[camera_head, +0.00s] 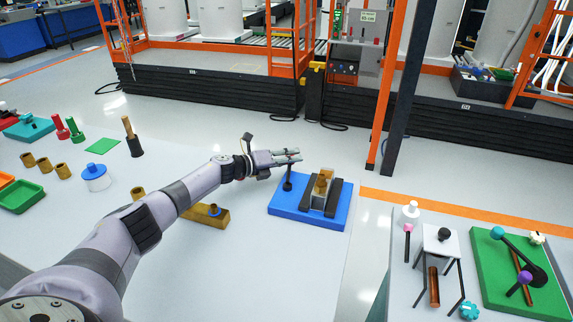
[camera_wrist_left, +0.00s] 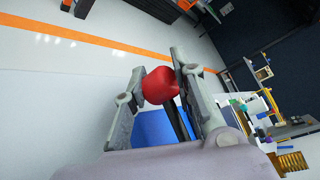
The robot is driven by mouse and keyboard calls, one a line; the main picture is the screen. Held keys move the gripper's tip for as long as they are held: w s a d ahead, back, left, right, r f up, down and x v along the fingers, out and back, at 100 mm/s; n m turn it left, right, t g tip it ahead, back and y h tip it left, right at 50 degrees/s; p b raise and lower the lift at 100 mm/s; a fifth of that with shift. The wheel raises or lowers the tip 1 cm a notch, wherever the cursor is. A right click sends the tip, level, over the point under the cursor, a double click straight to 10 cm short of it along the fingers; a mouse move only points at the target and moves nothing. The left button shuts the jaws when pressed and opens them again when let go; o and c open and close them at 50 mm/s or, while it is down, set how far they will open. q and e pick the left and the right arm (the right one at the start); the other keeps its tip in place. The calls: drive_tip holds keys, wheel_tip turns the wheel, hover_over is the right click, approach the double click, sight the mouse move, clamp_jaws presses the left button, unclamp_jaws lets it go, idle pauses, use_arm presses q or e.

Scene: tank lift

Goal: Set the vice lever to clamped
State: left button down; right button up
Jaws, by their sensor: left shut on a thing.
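The vice stands on a blue base plate (camera_head: 337,214) at the right end of the near white table. It has two dark jaws around a brass-coloured block (camera_head: 321,186). Its black lever (camera_head: 288,182) stands roughly upright at the left side of the base. My left gripper (camera_head: 288,156) reaches in from the left and is shut on the lever's top. In the left wrist view the red lever knob (camera_wrist_left: 160,86) sits between the two fingers, with the dark shaft below it and the blue base behind. The fingers hide the knob in the head view.
A green board (camera_head: 515,275) with levers is at the right.

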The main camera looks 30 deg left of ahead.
use_arm(q)
drive_tip(key=shift+d+f, duration=0.1)
idle(0.3)
drive_tip(key=c, duration=1.3)
unclamp_jaws()
drive_tip(key=v, duration=1.2)
